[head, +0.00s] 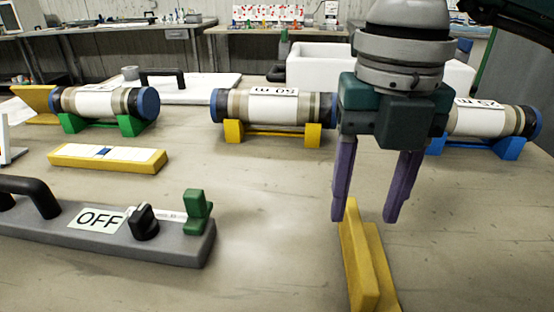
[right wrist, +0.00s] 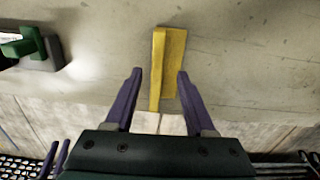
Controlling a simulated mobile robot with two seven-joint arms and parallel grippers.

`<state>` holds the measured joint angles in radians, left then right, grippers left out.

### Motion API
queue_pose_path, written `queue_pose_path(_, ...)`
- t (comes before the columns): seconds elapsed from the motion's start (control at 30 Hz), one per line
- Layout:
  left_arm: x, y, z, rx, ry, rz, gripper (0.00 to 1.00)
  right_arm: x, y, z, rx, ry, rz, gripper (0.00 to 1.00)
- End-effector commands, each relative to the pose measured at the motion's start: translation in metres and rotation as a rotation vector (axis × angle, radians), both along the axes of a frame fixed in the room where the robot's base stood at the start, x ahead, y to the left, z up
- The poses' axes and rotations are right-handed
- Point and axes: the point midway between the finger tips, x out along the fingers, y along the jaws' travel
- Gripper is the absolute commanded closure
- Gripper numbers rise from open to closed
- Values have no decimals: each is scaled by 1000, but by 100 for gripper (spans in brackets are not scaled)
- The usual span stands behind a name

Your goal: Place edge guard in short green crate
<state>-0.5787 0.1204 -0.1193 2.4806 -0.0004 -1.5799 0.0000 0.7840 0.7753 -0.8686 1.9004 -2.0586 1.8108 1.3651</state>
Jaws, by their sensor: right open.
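The yellow L-shaped edge guard (head: 357,262) lies on the table at the front, one flange standing up and the other flat. It also shows in the right wrist view (right wrist: 174,65), ahead of the fingers. My right gripper (head: 364,220) is open and empty, pointing down. Its purple fingers are spread to either side of the guard's upright flange in the picture; in the right wrist view the fingertips (right wrist: 160,72) also flank it. I cannot tell whether they touch it. No short green crate can be made out. My left gripper is not in view.
A grey panel (head: 185,249) with an OFF label, black knob and green part stands at front left. Core tubes rest on green, yellow (head: 234,131) and blue (head: 509,147) cradles. A white bin (head: 315,66) stands behind. The table is clear between panel and guard.

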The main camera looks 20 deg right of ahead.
Motion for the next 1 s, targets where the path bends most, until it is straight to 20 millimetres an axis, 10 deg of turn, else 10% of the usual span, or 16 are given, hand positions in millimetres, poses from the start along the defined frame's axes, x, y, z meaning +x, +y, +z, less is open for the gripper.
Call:
queue_pose_path(0.3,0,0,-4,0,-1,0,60,-1,5,-46,1,4,0,45)
queue_pose_path(0.57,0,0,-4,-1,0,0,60,0,5,-49,1,0,1,45)
queue_pose_path(1.0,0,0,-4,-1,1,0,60,0,5,-49,2,1,1,92)
